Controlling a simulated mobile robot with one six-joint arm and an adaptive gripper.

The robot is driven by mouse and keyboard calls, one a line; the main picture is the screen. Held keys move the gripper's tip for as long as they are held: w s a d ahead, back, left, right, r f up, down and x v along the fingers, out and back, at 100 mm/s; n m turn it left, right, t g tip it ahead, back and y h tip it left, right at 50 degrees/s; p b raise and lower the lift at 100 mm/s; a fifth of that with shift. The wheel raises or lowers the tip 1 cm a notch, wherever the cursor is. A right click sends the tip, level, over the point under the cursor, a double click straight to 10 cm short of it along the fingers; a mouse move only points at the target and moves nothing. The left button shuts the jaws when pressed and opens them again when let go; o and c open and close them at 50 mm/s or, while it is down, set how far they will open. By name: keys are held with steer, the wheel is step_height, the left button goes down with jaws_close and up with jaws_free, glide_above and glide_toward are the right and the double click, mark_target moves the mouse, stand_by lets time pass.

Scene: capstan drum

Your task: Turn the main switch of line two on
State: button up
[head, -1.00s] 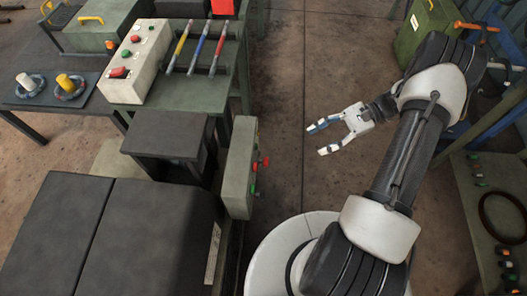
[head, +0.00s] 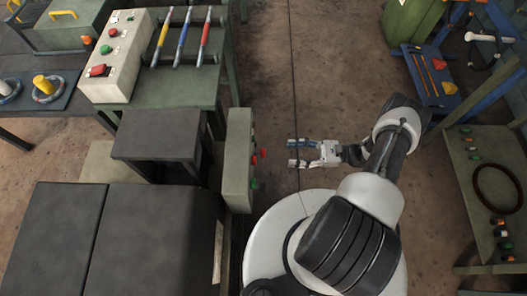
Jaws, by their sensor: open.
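A grey upright box (head: 238,160) stands left of my gripper, with red and green controls on its right side. A red knob (head: 263,153) sticks out from it toward my gripper, and a green control (head: 254,184) sits lower down. My gripper (head: 290,153) is open and empty, its fingers pointing left at the red knob with a small gap between. A second grey control box (head: 125,60) on the green bench has a red switch (head: 99,71) and green and red buttons. No label is readable, so I cannot tell which is line two's main switch.
Yellow, blue and red levers (head: 183,36) stand on the green bench (head: 180,95). A dark machine (head: 145,240) fills the lower left. At right are a blue tool tray (head: 415,70) and a green bench (head: 465,185). The floor (head: 325,80) beyond my gripper is clear.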

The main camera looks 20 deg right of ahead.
mark_target(264, 153)
steer(key=x, duration=1.1)
steer(key=shift+a+b, duration=0.1)
steer(key=shift+b, duration=0.3)
steer(key=shift+c, duration=0.3)
steer(key=c, duration=1)
steer(key=shift+c, duration=0.2)
